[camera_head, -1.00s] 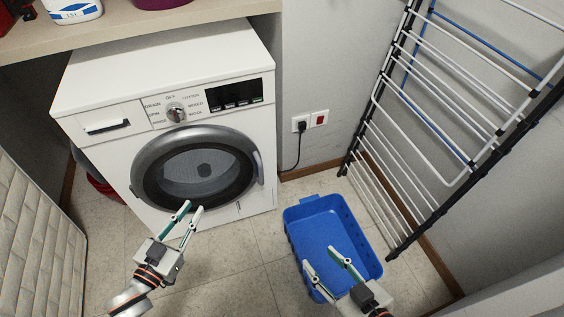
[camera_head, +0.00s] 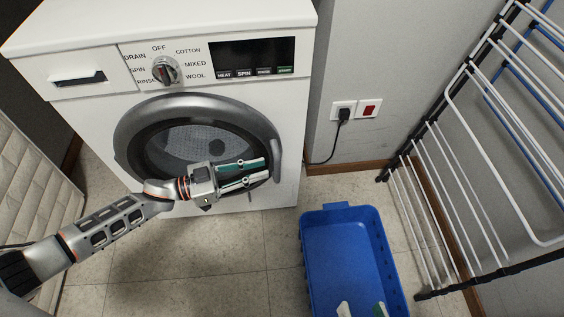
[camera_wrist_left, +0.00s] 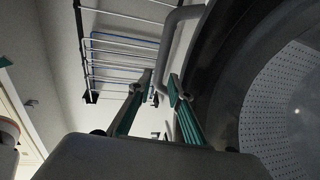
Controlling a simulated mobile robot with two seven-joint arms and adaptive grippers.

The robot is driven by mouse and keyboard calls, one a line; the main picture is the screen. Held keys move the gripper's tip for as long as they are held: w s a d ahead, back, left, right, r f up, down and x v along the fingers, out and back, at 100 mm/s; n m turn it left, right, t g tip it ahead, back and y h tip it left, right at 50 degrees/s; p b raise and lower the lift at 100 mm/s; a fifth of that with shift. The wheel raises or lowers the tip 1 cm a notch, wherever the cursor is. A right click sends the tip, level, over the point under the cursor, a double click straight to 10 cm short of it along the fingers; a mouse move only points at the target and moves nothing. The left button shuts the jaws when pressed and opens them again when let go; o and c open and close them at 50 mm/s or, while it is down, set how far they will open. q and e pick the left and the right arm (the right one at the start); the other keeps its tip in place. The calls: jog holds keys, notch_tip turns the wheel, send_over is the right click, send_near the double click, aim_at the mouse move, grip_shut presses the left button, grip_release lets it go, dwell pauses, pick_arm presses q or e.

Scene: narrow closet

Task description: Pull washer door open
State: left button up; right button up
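The white washer (camera_head: 70,120) stands at the left with its round grey-rimmed door (camera_head: 150,115) shut. The grey door handle (camera_head: 277,160) is on the door's right edge; in the left wrist view the curved handle (camera_wrist_left: 172,35) runs down toward my fingers. My left gripper (camera_head: 265,168) is in front of the door's right side, its two fingers apart and pointing right at the handle. In the left wrist view the left gripper (camera_wrist_left: 158,85) has the handle's lower part between its fingertips; contact cannot be told. Only the fingertips of my right gripper (camera_head: 361,309) show, apart, at the bottom edge.
A blue basket (camera_head: 308,262) sits on the floor right of the washer, under my right fingertips. A drying rack (camera_head: 440,190) leans at the right wall. A socket with a plug (camera_head: 344,110) is on the wall. Tiled floor in front of the washer is clear.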

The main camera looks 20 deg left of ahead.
aim_at(277, 165)
pick_arm(q)
jog(key=x, duration=0.6)
jog(key=shift+b, duration=0.4)
jog(key=shift+c, duration=0.3)
jog(key=shift+s, duration=0.1)
grip_shut()
